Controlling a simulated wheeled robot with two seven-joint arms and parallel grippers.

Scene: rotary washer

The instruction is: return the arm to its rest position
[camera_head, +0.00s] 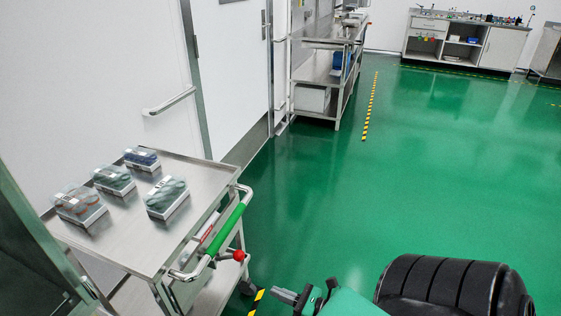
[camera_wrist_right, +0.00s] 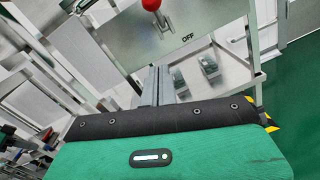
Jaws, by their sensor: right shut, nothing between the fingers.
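My right gripper (camera_head: 284,296) shows at the bottom of the head view, to the right of the steel cart and over the green floor. Its fingers are together and hold nothing. In the right wrist view the closed fingers (camera_wrist_right: 157,84) point up the picture toward a steel panel marked OFF (camera_wrist_right: 185,22) with a red knob (camera_wrist_right: 151,5). The fingers look apart from the knob, though the exact gap cannot be told. My black and green right arm (camera_head: 450,285) fills the bottom right of the head view. My left gripper is not in view.
A steel cart (camera_head: 120,240) with a green handle (camera_head: 231,228) and a red knob (camera_head: 239,255) stands at left, several clear-lidded boxes on top. A steel shelf rack (camera_head: 335,85) and a bench (camera_head: 470,40) stand farther back. Open green floor (camera_head: 440,170) lies between.

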